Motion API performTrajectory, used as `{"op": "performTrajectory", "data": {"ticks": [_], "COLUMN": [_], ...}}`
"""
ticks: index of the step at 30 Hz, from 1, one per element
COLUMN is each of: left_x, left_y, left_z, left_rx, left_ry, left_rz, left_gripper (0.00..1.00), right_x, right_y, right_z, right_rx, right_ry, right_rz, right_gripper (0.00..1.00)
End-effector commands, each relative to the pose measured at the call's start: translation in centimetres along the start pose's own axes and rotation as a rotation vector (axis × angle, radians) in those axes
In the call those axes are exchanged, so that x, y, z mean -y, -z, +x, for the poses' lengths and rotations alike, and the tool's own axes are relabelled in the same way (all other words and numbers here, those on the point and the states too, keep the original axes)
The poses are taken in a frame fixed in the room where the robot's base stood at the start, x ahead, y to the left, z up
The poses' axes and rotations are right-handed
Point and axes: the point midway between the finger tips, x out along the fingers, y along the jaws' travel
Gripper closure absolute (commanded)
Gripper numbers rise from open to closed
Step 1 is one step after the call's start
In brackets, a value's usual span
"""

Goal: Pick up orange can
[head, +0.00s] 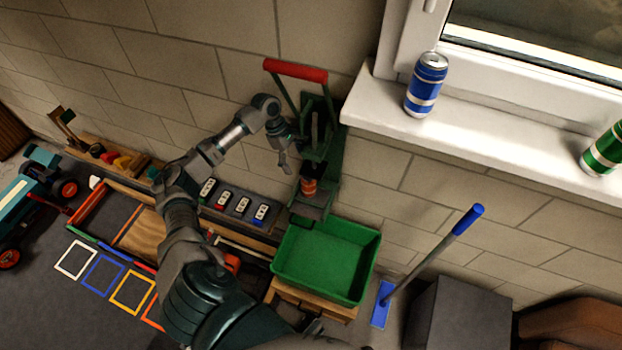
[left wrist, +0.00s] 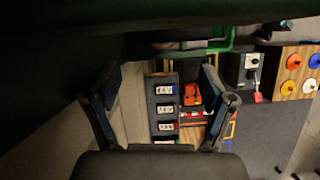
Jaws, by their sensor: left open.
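The orange can (head: 309,186) stands in the lower part of a green lever-handled press (head: 328,150) against the wall in the head view. My left gripper (head: 284,150) is above and left of the can in that view, apart from it. In the left wrist view, my left gripper (left wrist: 160,97) has its fingers spread wide with nothing held between them. I cannot make out the can in the left wrist view. My right gripper is in neither view.
A green tray (head: 370,262) sits below the press. A dark panel with white switches (head: 240,205) lies left of it. Blue (head: 426,85) and green (head: 604,152) cans stand on the white windowsill (head: 500,123). A blue-handled squeegee (head: 430,262) leans at right.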

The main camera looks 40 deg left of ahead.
Motion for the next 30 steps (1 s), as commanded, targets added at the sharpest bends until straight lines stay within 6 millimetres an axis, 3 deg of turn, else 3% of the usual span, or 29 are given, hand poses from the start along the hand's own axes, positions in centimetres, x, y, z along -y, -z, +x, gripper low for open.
{"op": "performTrajectory", "data": {"ticks": [2,6,14,21,30], "left_x": [0.0,-0.1,-0.1,-0.1,-0.1], "left_y": [0.1,0.3,0.5,0.4,0.3], "left_z": [1.6,4.2,6.6,10.7,11.8], "left_rx": [0.001,0.002,0.005,0.004,0.002], "left_ry": [0.005,0.006,0.006,0.006,0.003], "left_rz": [0.000,-0.002,-0.001,0.000,0.000], "left_gripper": [0.18,0.18,0.18,0.18,0.18], "right_x": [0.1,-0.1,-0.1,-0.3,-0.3], "right_y": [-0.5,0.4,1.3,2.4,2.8], "right_z": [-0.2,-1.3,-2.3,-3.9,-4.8], "right_rx": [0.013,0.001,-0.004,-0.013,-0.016], "right_ry": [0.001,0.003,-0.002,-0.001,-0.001], "right_rz": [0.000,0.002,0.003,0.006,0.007], "right_gripper": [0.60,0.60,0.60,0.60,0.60]}}
